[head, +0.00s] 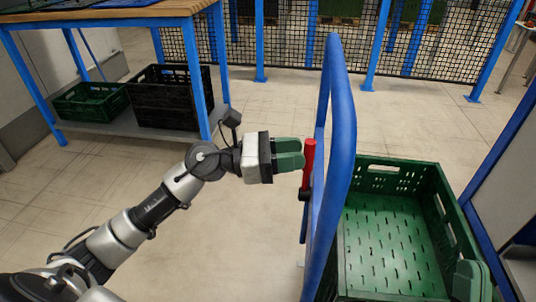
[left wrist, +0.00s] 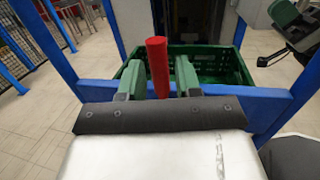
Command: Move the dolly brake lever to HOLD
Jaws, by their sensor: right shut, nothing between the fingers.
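The red brake lever (head: 309,158) stands nearly upright, tilted slightly, on a dark pivot beside the dolly's blue frame (head: 340,130). My left gripper (head: 300,153) is at the lever from the left, its green fingers pointing right. In the left wrist view my left gripper (left wrist: 160,75) is open, with the lever (left wrist: 157,65) in line between its fingers and a gap at each side. I cannot tell whether they touch it. My right gripper (head: 470,278) is low at the right, over the crate's near right side, shut and empty. No HOLD marking is readable.
A green crate (head: 430,180), empty where visible, sits behind the blue frame. A workbench (head: 110,14) with a green crate (head: 90,103) and a black crate (head: 165,100) on its shelf is at the back left. A mesh fence closes the back. Floor left of the dolly is clear.

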